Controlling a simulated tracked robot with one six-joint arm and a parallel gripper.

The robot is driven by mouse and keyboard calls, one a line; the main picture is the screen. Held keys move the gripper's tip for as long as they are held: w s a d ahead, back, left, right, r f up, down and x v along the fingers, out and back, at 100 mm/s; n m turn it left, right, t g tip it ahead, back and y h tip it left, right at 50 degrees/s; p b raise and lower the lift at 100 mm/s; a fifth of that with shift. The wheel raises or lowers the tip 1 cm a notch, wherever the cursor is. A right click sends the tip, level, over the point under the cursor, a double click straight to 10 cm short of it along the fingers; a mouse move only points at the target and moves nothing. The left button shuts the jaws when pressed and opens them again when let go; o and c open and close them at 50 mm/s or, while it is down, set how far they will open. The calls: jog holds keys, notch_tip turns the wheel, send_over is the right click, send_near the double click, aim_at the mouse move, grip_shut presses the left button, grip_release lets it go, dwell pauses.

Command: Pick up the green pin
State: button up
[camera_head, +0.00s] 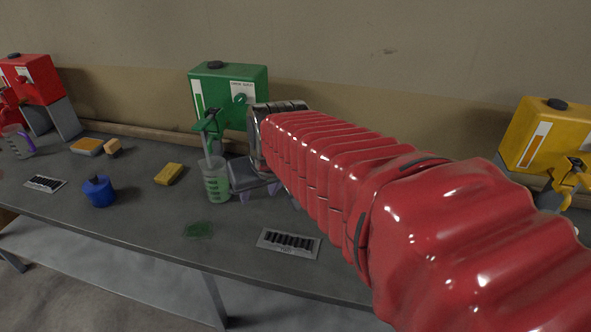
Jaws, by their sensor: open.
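A green drum (228,84) stands at the back of the bench. A small green knob-like part (240,98) shows on its front by the white label and may be the green pin; it is too small to be sure. A green tap-like piece (208,121) shows in front of the drum, above a clear measuring jug (216,180) with green marks. My gripper (258,192) is open, low over the bench just right of the jug, below and in front of the drum. My red sleeved arm hides part of the drum's right side and the bench behind.
A green spill (198,230) and a striped card (289,243) lie near the front edge. A yellow sponge (168,174) and a blue container (99,191) are to the left. A red drum (33,80) and a yellow drum (548,136) stand at the sides.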

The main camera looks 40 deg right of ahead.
jog(key=w+d+f+m+h, duration=0.1)
jog(key=w+d+f, duration=0.1)
jog(key=d, duration=0.9)
jog(key=w+d+f+m+h, duration=0.1)
jog(key=w+d, duration=0.3)
jog(key=d, duration=0.7)
jog(key=shift+w+f+m, duration=0.35)
jog(key=shift+f+m, duration=0.35)
jog(key=shift+d, duration=0.1)
jog(key=x, duration=0.8)
jog(key=shift+f, duration=0.3)
jog(key=shift+w+d, duration=0.1)
jog(key=shift+x, duration=2.6)
jog(key=shift+c, duration=0.5)
